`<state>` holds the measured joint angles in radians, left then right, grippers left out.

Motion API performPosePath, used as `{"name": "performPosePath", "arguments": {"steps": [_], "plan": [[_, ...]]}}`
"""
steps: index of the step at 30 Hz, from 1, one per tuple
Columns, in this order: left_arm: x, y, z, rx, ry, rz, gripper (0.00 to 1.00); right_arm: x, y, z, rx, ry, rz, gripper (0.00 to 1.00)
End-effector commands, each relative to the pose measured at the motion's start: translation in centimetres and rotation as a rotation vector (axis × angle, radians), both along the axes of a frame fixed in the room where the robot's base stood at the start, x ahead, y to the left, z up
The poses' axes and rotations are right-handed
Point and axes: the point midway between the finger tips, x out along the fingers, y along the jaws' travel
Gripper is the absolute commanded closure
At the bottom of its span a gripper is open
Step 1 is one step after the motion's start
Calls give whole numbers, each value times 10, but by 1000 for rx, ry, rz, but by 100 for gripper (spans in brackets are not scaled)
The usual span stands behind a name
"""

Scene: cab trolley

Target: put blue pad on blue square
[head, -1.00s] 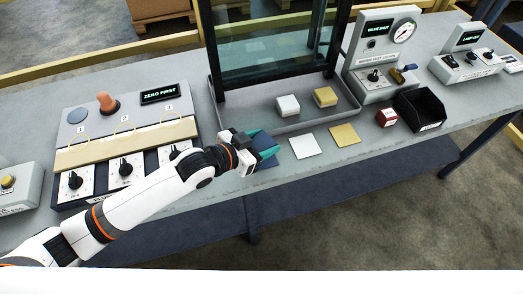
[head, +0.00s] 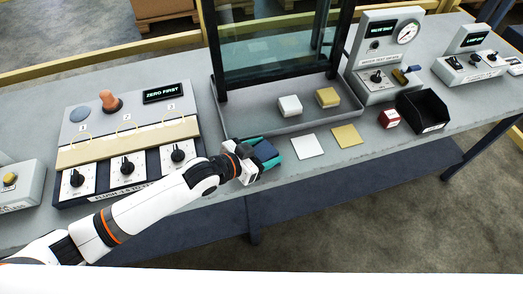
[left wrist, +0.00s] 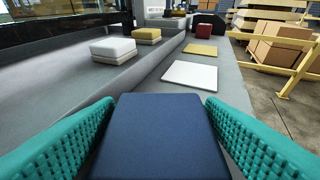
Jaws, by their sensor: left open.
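A dark blue pad (head: 265,150) lies near the front edge of the bench, left of the white square. In the left wrist view the pad (left wrist: 160,135) sits between the two teal fingers of my left gripper (left wrist: 160,120). The fingers are open, one on each side of it, with narrow gaps visible. In the head view my left gripper (head: 264,151) is low over the bench at the pad. No separate blue square shows; the surface beneath the pad is hidden. My right gripper is not in view.
A white square (head: 307,146) and a yellow square (head: 346,136) lie to the right. A white pad (head: 289,106) and a yellow pad (head: 327,97) sit in the grey tray (head: 262,126) behind. A red block (head: 389,118) and black bin (head: 421,110) stand farther right.

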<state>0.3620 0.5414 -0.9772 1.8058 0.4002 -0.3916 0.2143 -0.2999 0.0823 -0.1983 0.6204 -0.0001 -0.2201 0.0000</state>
Motion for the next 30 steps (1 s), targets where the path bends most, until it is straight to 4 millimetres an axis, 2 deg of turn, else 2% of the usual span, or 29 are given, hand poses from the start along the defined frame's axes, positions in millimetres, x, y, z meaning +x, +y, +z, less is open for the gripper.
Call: {"name": "performPosePath", "arguments": {"steps": [5,15,19,24,30], "plan": [[-7,9,7,1,0,1,37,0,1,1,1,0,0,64],[-50,59,33,3,1,1,37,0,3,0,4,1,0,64],[-62,74,42,2,0,1,37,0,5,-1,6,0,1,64],[-71,83,48,0,0,0,37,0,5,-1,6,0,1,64],[-72,85,49,-1,1,0,37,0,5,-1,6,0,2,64]]}}
